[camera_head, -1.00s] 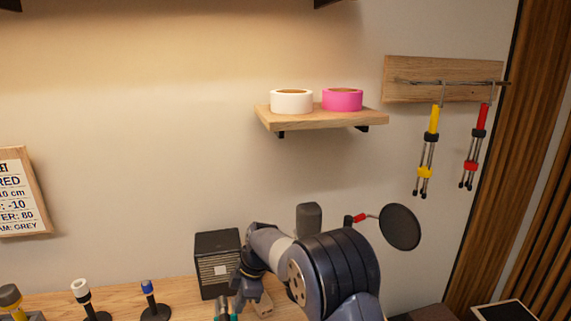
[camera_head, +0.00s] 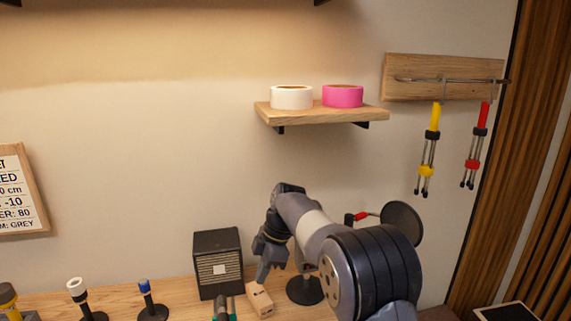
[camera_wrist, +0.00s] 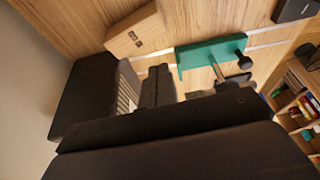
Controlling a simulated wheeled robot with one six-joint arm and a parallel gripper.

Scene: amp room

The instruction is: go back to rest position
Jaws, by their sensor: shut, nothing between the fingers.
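My gripper (camera_head: 262,278) hangs pointing down over the wooden table in the head view, just right of a dark speaker-like box (camera_head: 218,262). In the wrist view its dark fingers (camera_wrist: 158,84) are closed together with nothing held. A small wooden block (camera_head: 260,299) lies on the table below it, apart from the fingers. The block also shows in the wrist view (camera_wrist: 135,32), with dark marks on its face.
A teal clamp-like tool (camera_wrist: 210,55) lies near the block. Small stands (camera_head: 150,300) are at the left. A round black disc (camera_head: 402,224) on a stand is beside my arm. A shelf (camera_head: 320,115) holds white and pink tape rolls.

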